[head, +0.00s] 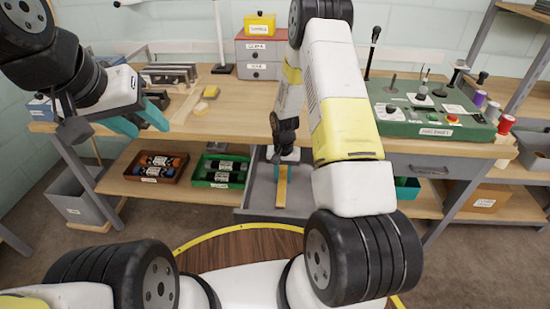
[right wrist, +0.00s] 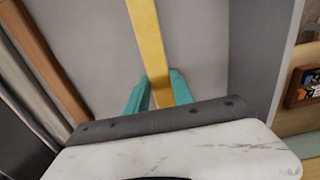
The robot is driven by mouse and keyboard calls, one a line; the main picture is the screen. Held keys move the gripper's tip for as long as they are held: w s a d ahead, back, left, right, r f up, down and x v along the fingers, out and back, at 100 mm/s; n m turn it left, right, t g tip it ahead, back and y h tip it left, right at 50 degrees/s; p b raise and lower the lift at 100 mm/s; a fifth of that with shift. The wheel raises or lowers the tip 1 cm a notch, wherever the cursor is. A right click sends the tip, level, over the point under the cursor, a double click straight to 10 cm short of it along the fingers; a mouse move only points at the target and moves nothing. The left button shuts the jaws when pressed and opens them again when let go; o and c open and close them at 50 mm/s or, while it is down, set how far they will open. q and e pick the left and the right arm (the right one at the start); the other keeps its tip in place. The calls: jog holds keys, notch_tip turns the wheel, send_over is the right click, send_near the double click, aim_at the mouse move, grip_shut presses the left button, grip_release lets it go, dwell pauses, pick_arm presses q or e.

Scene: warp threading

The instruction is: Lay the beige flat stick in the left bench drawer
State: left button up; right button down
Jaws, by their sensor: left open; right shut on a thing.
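The beige flat stick (head: 282,186) hangs upright from my right gripper (head: 284,160), inside the outline of the open grey left bench drawer (head: 262,190). In the right wrist view the stick (right wrist: 149,45) runs away from between the teal fingertips (right wrist: 158,90), which are shut on it. The grey drawer floor (right wrist: 205,40) lies behind the stick there; I cannot tell whether the stick touches it. My left gripper (head: 140,118) is open and empty at the left front edge of the bench.
On the lower shelf left of the drawer stand a brown tray (head: 157,180) and a green tray (head: 238,186) of dark rolls. A green board (head: 432,128) with knobs and spools sits right on the bench. A grey bin (head: 75,212) stands at left.

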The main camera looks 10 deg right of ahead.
jog(key=shift+f, duration=0.15)
jog(key=c, duration=1.1)
grip_release()
notch_tip(320, 180, up, 12)
notch_tip(320, 180, up, 13)
jog(key=t, duration=0.2)
send_over(283, 179)
jog(key=s, duration=0.3)
jog(key=s+a+r+n+t+y, duration=0.2)
jog(key=s+r+n+t, duration=0.1)
jog(key=s+r, duration=1.5)
jog(key=s+t, duration=0.1)
jog(key=s, duration=0.2)
jog(key=shift+s+a+r+n, duration=0.2)
jog(key=shift+s+n, duration=0.05)
jog(key=shift+n, duration=0.15)
